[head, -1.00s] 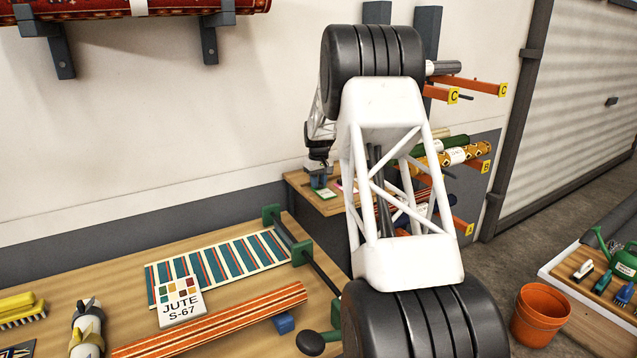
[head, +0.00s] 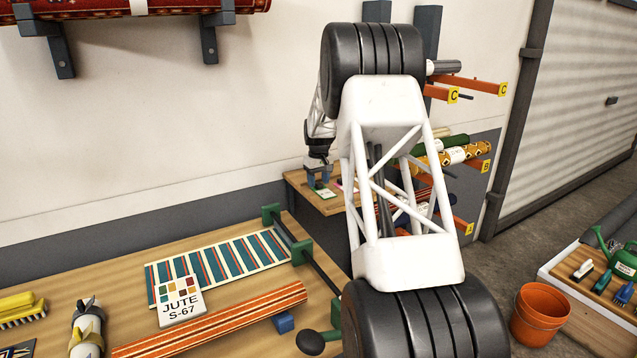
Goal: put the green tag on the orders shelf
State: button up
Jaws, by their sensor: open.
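The green tag (head: 325,194), a small flat piece with a green edge and a pale face, lies on the wooden orders shelf (head: 298,181) against the back wall. My own arm hides the right part of the shelf.
A workbench (head: 225,292) in front holds a striped rug (head: 220,266), a JUTE S-67 card (head: 180,302) and a rolled orange rug (head: 215,320). A rack with orange arms (head: 470,87) stands right of the shelf. An orange bucket (head: 540,315) stands on the floor.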

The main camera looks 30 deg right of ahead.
aim_at(317, 184)
notch_tip(317, 184, up, 11)
jog(key=shift+r, duration=0.2)
dwell(0.4)
dwell(0.4)
jog(key=s+a+r+t, duration=0.1)
jog(key=s+a+r, duration=0.4)
jog(key=s+a, duration=0.75)
jog(key=s+a+r, duration=0.5)
jog(key=s+a, duration=0.7)
jog(key=s, duration=0.2)
jog(key=s+a+f, duration=0.3)
jog(key=s+a, duration=0.1)
jog(key=s, duration=0.6)
jog(key=s+a+f+t, duration=0.1)
jog(key=s+a+f, duration=0.2)
jog(key=s, duration=0.8)
jog(key=s+a+f, duration=0.3)
jog(key=s+a, duration=0.2)
jog(key=s, duration=0.6)
jog(key=shift+f+t, duration=0.2)
jog(key=shift+t, duration=0.1)
